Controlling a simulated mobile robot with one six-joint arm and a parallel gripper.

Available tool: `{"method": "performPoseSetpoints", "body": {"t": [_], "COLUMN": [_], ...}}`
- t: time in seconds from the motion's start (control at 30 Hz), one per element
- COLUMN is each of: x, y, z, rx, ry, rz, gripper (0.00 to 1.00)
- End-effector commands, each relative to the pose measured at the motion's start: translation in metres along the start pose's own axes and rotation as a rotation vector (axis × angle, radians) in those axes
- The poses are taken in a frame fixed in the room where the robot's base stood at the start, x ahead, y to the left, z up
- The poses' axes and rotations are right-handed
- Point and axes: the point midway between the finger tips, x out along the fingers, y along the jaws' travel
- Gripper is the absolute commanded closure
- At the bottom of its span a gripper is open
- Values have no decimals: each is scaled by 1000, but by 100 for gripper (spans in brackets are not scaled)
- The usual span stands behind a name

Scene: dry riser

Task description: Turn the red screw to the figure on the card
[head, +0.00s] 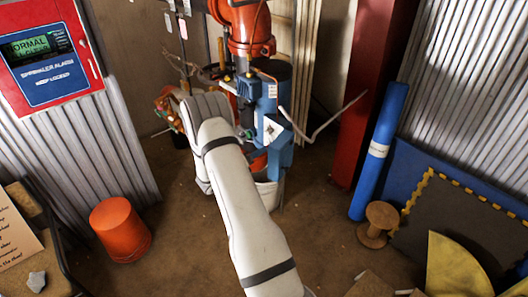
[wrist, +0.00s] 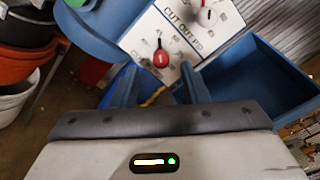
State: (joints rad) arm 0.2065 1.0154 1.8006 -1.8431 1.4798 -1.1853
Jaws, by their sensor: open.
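The red screw (wrist: 161,58) sits on a white plate (wrist: 140,35) printed "CUT OUT", with small marks around it and a dark pointer above the red head. My gripper (wrist: 159,78) is open, its two blue-grey fingers apart on either side below the screw, with nothing seen between them. I cannot tell whether they touch the plate. In the head view the white plate (head: 272,131) shows small on the blue pump-like unit (head: 262,95); the screw is too small to make out there. A card with handwriting (head: 14,238) stands at the left edge, partly cut off; its figure is unreadable.
A second, pale dial (wrist: 207,17) with a red mark is on the plate. A blue open tray (wrist: 262,80) lies right of my fingers. An orange bucket (head: 120,229), a red post (head: 365,95), a blue roll (head: 379,150) and a wooden spool (head: 378,224) stand around.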

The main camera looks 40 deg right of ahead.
Motion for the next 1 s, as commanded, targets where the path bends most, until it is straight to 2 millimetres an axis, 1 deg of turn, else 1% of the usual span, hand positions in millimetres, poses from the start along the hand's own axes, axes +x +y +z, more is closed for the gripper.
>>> {"method": "performPoseSetpoints", "body": {"t": [0.03, 0.1, 0.2, 0.3, 1.0], "x": [-10, -21, -33, -38, -40], "y": [2, 2, 2, 1, 0], "z": [-1, -1, 0, 0, 0], "rx": [-1, -1, -1, -2, -1], "ry": [-2, -2, -2, 0, 0], "rz": [2, 2, 2, 0, 0], "gripper": [59, 59, 59, 59, 59]}}
